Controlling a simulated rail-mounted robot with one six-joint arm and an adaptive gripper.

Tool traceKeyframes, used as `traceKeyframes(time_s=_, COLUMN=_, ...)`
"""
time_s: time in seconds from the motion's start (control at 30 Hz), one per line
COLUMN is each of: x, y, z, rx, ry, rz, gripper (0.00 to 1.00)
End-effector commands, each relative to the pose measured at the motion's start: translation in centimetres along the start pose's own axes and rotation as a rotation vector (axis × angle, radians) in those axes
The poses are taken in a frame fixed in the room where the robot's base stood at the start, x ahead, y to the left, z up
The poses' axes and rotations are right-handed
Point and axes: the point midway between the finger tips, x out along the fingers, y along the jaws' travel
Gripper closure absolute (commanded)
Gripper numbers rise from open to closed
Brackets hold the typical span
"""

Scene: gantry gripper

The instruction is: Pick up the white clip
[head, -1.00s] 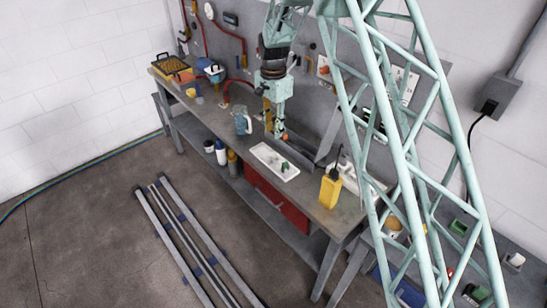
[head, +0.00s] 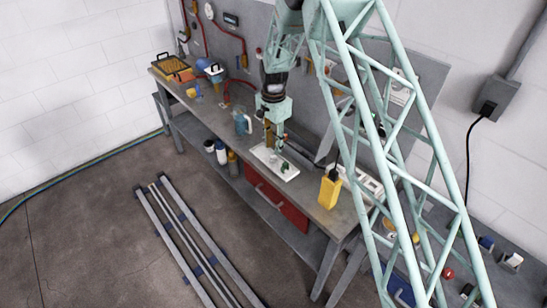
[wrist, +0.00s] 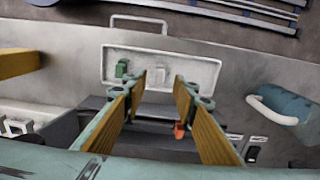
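A white tray (head: 262,154) lies on the workbench; it also shows in the wrist view (wrist: 210,75), ahead of my fingers. In the wrist view a small pale piece, likely the white clip (wrist: 158,75), stands in the tray, in line with the gap between my fingertips. A green clip (wrist: 122,68) is in the tray to its left and also shows in the head view (head: 284,168). My gripper (wrist: 158,88) is open, with nothing seen between its fingers. In the head view my gripper (head: 275,146) is over the tray's back part and partly hides it.
A blue jug (head: 242,124) stands left of the tray; a yellow device (head: 329,192) stands to its right. Another white tray (head: 368,184) is farther right, partly behind my frame. An orange piece (wrist: 179,130) shows beneath my fingers in the wrist view.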

Motion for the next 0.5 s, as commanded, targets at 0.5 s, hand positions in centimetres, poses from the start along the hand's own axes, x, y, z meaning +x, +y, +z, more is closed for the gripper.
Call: traceKeyframes(time_s=0.5, x=0.40, y=0.00, z=0.00, rx=0.000, ry=0.000, rz=0.000, gripper=0.74)
